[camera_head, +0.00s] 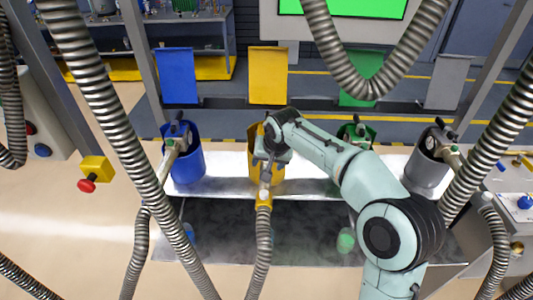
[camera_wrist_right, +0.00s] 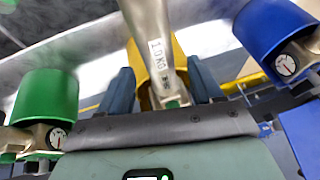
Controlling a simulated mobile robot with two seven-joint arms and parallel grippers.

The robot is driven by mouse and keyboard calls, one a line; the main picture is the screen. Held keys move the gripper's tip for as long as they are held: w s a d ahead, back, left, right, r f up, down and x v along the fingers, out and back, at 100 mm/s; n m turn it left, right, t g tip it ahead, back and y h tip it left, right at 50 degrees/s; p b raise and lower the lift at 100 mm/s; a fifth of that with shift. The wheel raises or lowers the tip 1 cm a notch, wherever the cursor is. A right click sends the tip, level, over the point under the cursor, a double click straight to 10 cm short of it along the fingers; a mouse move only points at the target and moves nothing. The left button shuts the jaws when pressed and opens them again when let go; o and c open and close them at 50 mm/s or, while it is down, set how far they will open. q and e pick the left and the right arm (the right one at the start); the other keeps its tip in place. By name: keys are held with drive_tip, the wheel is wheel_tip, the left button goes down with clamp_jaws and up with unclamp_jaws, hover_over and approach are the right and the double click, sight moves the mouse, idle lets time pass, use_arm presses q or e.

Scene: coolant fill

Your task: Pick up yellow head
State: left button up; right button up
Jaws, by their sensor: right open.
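The yellow head is a metal fill nozzle with a yellow collar (camera_head: 264,198) at the end of a ribbed hose. It rests at the yellow holder (camera_head: 254,140) in the middle of the row. In the right wrist view its metal body (camera_wrist_right: 152,45) carries a "10 KG" label, with the yellow holder (camera_wrist_right: 180,52) behind it. My right gripper (camera_head: 268,160) is over the head. Its open fingers (camera_wrist_right: 163,85) stand on either side of the metal body, with gaps showing. The gripper hides part of the head in the head view. My left gripper is not in view.
A blue holder (camera_head: 187,165) stands to the left; a green holder (camera_head: 365,135), partly behind my arm, and a grey holder (camera_head: 428,165) stand to the right, each with a head. Ribbed hoses hang across the front. A red emergency button (camera_head: 87,185) is at left.

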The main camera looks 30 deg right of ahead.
drive_tip(key=x, duration=0.5)
drive_tip(key=shift+s+a+f, duration=0.15)
clamp_jaws()
drive_tip(key=shift+r, duration=0.25)
